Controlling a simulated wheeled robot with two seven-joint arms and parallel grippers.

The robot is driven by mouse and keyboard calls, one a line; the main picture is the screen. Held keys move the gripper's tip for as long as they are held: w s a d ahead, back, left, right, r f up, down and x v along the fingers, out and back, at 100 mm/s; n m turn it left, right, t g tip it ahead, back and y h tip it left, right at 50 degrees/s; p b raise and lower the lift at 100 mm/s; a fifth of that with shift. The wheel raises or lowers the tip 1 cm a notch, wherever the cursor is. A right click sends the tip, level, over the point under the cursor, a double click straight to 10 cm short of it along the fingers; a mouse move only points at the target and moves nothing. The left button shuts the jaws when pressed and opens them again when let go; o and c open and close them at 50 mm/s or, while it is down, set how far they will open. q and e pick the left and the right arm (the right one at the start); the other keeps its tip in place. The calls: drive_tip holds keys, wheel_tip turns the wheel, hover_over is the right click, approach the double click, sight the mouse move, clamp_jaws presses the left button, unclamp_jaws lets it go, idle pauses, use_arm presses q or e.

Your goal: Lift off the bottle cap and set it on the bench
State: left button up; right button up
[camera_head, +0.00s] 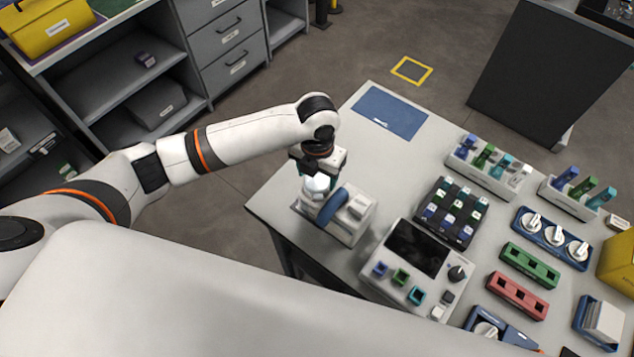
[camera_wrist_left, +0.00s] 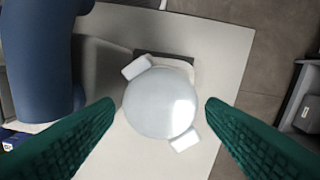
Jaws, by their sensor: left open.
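The bottle cap (camera_wrist_left: 160,103) is a round, pale, glossy dome with two small white tabs, seen from above in the left wrist view. In the head view the cap (camera_head: 316,185) shows white at the left of a white and blue holder (camera_head: 347,222) near the bench's left edge. The bottle body under the cap is hidden. My left gripper (camera_wrist_left: 160,112) is open, its green ridged fingers on either side of the cap with gaps between. In the head view my left gripper (camera_head: 318,170) is directly over the cap. My right gripper is not in view.
The bench (camera_head: 290,180) is pale grey, with a blue mat (camera_head: 390,110) at its far corner. A device with a dark screen (camera_head: 415,247), a black rack (camera_head: 450,212) and several trays stand to the right. A blue curved part (camera_wrist_left: 38,60) rises beside the cap.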

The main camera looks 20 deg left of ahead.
sight(317, 180)
use_arm(q)
drive_tip(key=shift+f, duration=1.6)
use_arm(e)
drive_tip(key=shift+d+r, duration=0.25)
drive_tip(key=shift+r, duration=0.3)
use_arm(q)
drive_tip(key=shift+c, duration=0.4)
drive_tip(key=c, duration=0.6)
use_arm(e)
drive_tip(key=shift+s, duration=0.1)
